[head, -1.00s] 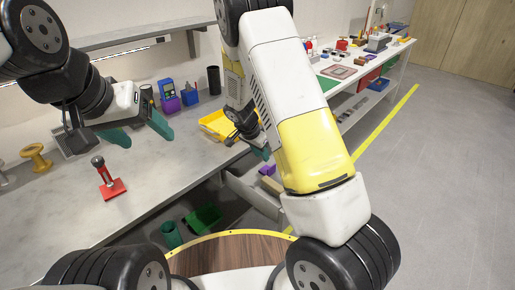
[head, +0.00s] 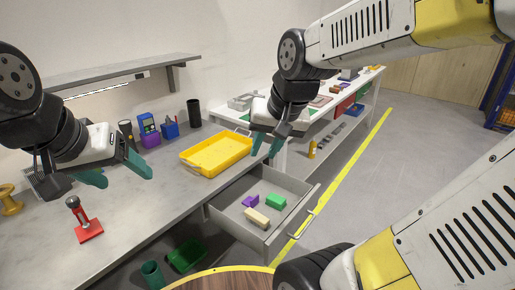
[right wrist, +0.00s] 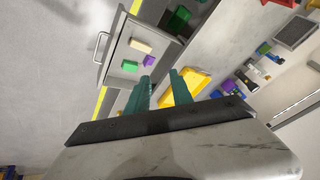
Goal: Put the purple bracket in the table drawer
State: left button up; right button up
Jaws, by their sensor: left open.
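The table drawer (head: 232,219) is pulled open below the tabletop. A small purple piece (head: 250,201), seemingly the purple bracket, lies in it beside a green block (head: 276,202) and a beige block (head: 257,217). The purple piece also shows in the right wrist view (right wrist: 149,61); its exact shape is too small to tell. My right gripper (head: 266,146) is open and empty, above the drawer's far end near the yellow tray. Its two fingers show apart in the right wrist view (right wrist: 161,82). My left gripper (head: 118,175) is open and empty above the tabletop at left.
The yellow tray (head: 216,153) stands on the table behind the drawer. A red-based fixture (head: 86,226) and a yellow spool (head: 10,201) are at left. A purple holder (head: 150,140) with a blue device stands at the back. Green bins (head: 187,255) are below the table.

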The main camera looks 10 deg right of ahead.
jog(key=s+r+n+t, duration=0.1)
jog(key=s+r+n, duration=0.1)
jog(key=s, duration=0.4)
jog(key=shift+a+n, duration=0.3)
jog(key=shift+a, duration=0.1)
jog(key=shift+s, duration=0.1)
dwell(0.5)
